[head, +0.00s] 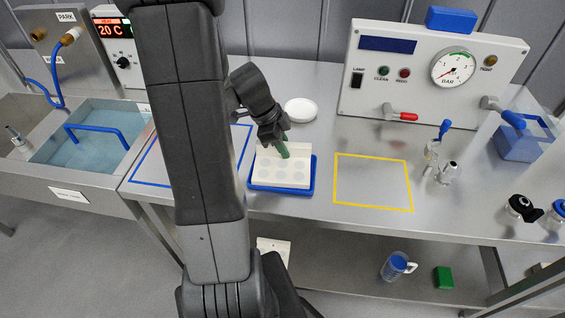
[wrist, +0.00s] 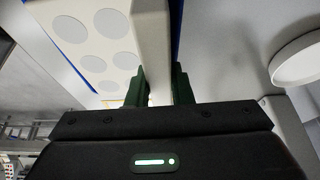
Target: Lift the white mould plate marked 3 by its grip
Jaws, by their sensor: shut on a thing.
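The white mould plate (head: 283,172) with grey round spots lies in or just above the blue tray (head: 281,192) on the steel table; I cannot tell whether it is clear of the tray. No number 3 can be read on it. My gripper (head: 284,150) comes down at its back edge. In the wrist view the green fingers (wrist: 154,86) stand on either side of the plate's raised white grip (wrist: 152,45) and are shut on it. The spotted face (wrist: 82,47) shows left of the grip. The fingers hide the lower part of the grip.
A white round dish (head: 300,109) stands behind the plate. A blue outlined area (head: 241,152) lies left, partly hidden by my arm. An empty yellow outlined area (head: 372,182) lies right. A panel with a gauge (head: 435,70) stands at the back. A water bath (head: 85,140) is far left.

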